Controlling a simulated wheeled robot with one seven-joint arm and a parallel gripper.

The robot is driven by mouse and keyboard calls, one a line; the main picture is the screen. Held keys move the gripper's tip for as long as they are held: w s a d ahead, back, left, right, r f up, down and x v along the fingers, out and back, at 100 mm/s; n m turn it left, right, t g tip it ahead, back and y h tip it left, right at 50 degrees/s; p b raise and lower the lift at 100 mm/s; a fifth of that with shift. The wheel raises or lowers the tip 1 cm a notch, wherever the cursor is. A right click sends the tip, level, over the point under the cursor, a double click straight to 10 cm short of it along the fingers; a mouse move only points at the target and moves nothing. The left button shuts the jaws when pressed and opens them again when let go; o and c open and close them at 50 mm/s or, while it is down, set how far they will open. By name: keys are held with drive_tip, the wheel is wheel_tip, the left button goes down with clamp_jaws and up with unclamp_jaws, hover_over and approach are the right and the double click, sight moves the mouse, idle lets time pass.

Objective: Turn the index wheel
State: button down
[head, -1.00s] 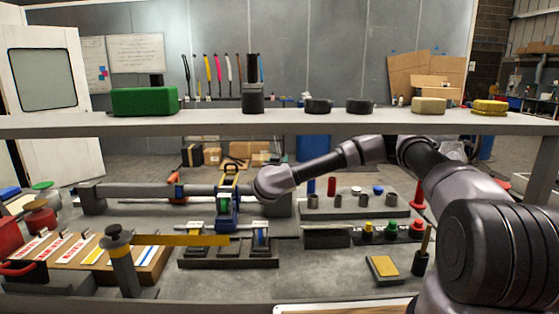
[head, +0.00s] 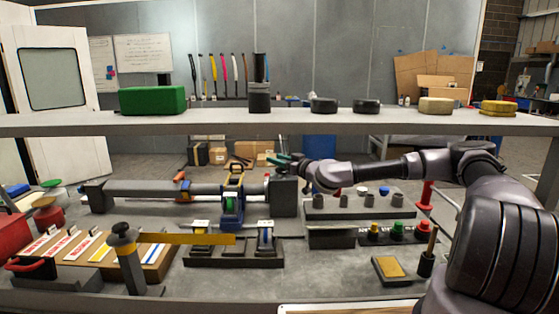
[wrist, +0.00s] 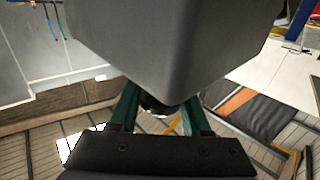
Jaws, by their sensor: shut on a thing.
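My gripper (head: 284,160) is at the top of the grey end block (head: 285,194) of the long horizontal fixture in the head view. Its two green fingers show there, pointing left. In the wrist view my gripper (wrist: 160,115) has its green fingers on both sides of a dark rounded part (wrist: 160,104), which I take to be the index wheel. It is mostly hidden behind the big dark block (wrist: 170,45), so its markings and angle cannot be read. The fingers are shut on this part.
A rack of pegs (head: 355,214) and several coloured buttons (head: 397,228) stand to the right. A shelf (head: 220,125) crosses above. A yellow arm (head: 190,239) lies in front.

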drive_tip(key=n+g+y, duration=0.1)
drive_tip(key=g, duration=0.1)
drive_tip(key=n+g+y, duration=0.2)
drive_tip(key=s+n+g+y, duration=0.1)
drive_tip(key=n+g, duration=0.1)
drive_tip(key=shift+a, duration=0.3)
drive_tip(key=shift+s+a+n+g+y, duration=0.15)
drive_tip(key=shift+n+g+y, duration=0.15)
drive_tip(key=shift+n+g, duration=0.45)
drive_tip(key=shift+s+d+n+g+y, duration=0.1)
drive_tip(key=shift+n+g+y, duration=0.25)
drive_tip(key=shift+g, duration=0.75)
drive_tip(key=shift+s+a+n+g+y, duration=0.15)
drive_tip(key=shift+n+g+y, duration=0.1)
drive_tip(key=shift+n+g, duration=0.55)
drive_tip(key=shift+s+g, duration=0.1)
drive_tip(key=shift+g, duration=0.35)
drive_tip(key=shift+c, duration=1.8)
unclamp_jaws()
drive_tip(key=shift+s+d, duration=0.2)
drive_tip(key=shift+d, duration=3.55)
